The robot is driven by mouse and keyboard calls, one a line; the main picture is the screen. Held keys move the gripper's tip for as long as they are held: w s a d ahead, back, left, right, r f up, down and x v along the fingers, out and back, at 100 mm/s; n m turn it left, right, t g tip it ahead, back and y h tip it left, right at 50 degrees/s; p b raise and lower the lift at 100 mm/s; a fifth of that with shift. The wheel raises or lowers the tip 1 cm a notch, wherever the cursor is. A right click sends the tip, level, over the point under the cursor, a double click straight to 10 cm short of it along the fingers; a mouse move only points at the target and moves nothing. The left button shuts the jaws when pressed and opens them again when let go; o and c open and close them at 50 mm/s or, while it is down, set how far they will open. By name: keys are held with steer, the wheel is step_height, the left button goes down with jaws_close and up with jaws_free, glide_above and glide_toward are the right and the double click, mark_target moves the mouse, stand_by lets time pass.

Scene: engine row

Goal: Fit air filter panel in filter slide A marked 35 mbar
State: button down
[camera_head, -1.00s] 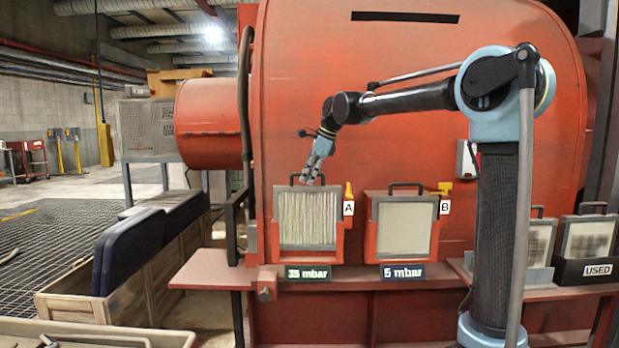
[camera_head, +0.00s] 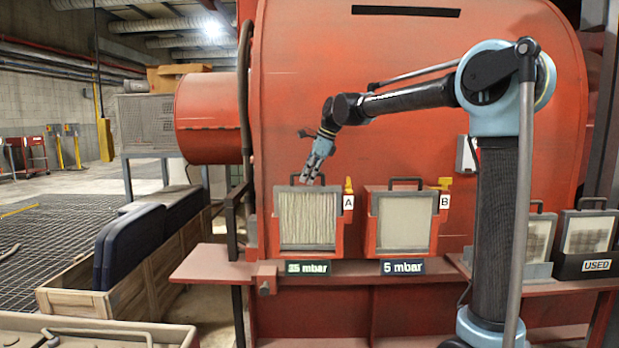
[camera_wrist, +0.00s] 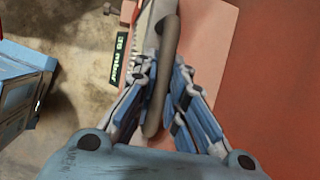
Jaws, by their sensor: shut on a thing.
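The air filter panel (camera_head: 308,218), pleated and off-white in a grey frame, stands upright in red filter slide A (camera_head: 273,240). The slide is above the "35 mbar" plate (camera_head: 307,267). Its yellow latch (camera_head: 349,186) points up beside the white A tag (camera_head: 348,202). My gripper (camera_head: 311,178) comes down from above and is shut on the panel's dark top handle. In the wrist view the handle (camera_wrist: 167,70) runs between the fingers of my gripper (camera_wrist: 160,85). The fingers partly cover the handle in the head view. I cannot tell whether the panel is fully seated.
Slide B (camera_head: 372,240), above "5 mbar", holds a pale panel (camera_head: 405,221); its yellow latch (camera_head: 443,185) lies sideways. A black USED bin (camera_head: 597,266) with a dirty panel stands at right. A wooden crate (camera_head: 90,302) with dark cases is at left.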

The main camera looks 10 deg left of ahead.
steer(key=shift+f, duration=0.8)
steer(key=c, duration=1.6)
jaws_free()
steer(key=shift+o, duration=0.2)
steer(key=w+v, duration=0.1)
steer(key=v, duration=1.1)
steer(key=shift+s, duration=0.45)
